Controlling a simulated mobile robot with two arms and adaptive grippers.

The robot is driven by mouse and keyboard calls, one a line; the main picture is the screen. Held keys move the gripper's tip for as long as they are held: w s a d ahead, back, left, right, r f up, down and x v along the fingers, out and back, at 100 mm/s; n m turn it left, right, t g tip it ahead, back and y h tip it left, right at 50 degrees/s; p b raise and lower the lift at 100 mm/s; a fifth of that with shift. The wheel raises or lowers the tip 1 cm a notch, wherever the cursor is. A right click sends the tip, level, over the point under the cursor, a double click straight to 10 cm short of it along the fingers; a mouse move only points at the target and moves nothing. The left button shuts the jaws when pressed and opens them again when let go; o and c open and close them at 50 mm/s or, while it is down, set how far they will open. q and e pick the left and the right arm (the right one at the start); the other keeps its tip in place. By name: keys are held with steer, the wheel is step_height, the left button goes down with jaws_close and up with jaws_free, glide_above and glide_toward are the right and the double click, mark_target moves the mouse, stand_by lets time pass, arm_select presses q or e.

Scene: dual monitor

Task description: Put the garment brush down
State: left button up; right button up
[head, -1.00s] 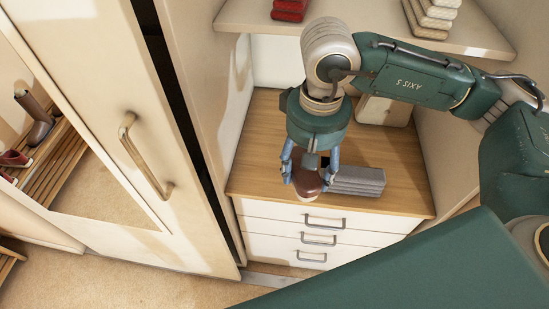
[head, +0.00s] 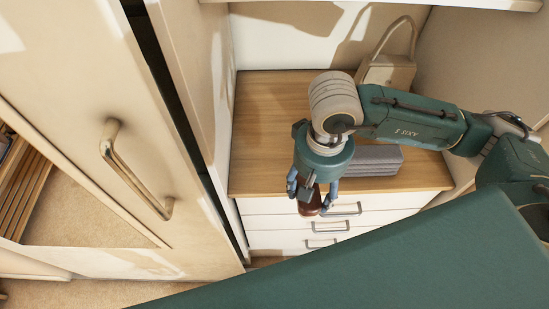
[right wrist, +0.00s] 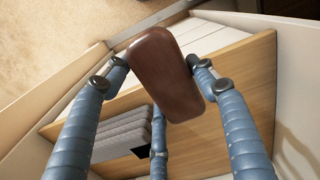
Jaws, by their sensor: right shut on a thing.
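The garment brush (head: 313,204) is a brown, rounded block held in my right gripper (head: 312,190). In the head view it hangs in front of the upper drawers, overlapping the dresser's front edge; its height is hard to tell. In the right wrist view the brush (right wrist: 163,72) sits between the blue fingers (right wrist: 160,85), raised clear of the wooden dresser top (right wrist: 245,72). The dresser top (head: 265,125) also shows in the head view. My left gripper is not in view.
A grey folded stack (head: 370,160) lies on the dresser top, right of my gripper. A beige handbag (head: 388,72) stands at the back right. The dresser top's left part is clear. A wardrobe door with a metal handle (head: 125,168) stands at the left.

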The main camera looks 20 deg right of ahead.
steer(key=f, duration=0.2)
steer(key=shift+s+a+f+m+b, duration=0.15)
steer(key=shift+s+f+m+b, duration=0.15)
steer(key=shift+w+a, duration=0.1)
steer(key=shift+w, duration=0.3)
steer(key=p, duration=0.5)
glide_above(278, 156)
steer(key=shift+s, duration=0.25)
steer(key=shift+w+f, duration=0.2)
step_height(278, 156, down, 2)
steer(key=shift+f+p, duration=0.25)
steer(key=shift+p, duration=0.6)
steer(key=shift+f, duration=0.3)
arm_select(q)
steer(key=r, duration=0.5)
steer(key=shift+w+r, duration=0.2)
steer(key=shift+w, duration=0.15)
arm_select(e)
steer(key=shift+f, duration=0.1)
